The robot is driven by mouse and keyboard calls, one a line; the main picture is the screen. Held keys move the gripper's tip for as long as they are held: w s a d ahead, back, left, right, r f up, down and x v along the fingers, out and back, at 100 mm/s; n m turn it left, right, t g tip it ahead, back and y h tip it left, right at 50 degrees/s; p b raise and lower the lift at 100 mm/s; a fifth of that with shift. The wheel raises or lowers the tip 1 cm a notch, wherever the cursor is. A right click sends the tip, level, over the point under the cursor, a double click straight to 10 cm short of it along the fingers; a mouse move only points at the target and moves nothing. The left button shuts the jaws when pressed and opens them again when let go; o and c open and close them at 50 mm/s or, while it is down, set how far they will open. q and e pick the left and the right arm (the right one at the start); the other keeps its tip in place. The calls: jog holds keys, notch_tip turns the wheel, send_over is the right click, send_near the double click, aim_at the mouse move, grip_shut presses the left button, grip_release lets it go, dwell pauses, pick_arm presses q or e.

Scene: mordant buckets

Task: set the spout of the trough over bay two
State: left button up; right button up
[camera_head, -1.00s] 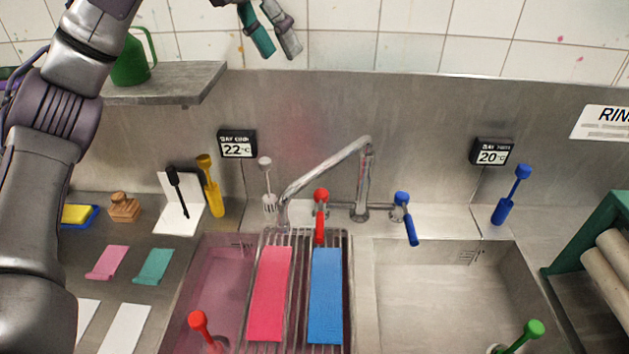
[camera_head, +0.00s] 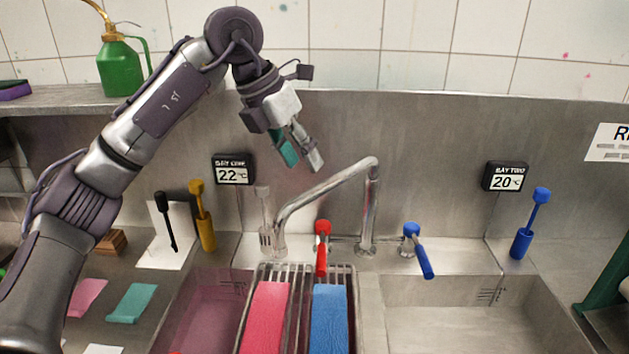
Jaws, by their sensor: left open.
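The chrome spout (camera_head: 325,190) of the trough rises from its base behind the sinks and bends left, its mouth hanging low near the back right corner of bay one (camera_head: 208,310), which holds pinkish liquid. Bay two (camera_head: 470,315) is the empty steel basin on the right; no part of the spout is over it. My left gripper (camera_head: 302,160) is open and empty, in the air above and left of the spout's bend, apart from it. My right gripper is not in view.
A red-handled tap (camera_head: 322,245) and a blue-handled tap (camera_head: 418,250) flank the spout's base. A wire rack (camera_head: 297,310) with pink and blue cloths spans the middle. A green can (camera_head: 120,66) stands on the left shelf.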

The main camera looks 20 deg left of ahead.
aim_at(317, 186)
pick_arm(q)
jog(key=x, duration=0.6)
jog(key=shift+d+f+p, duration=0.1)
jog(key=shift+f+p, duration=0.05)
jog(key=shift+p, duration=0.2)
grip_shut()
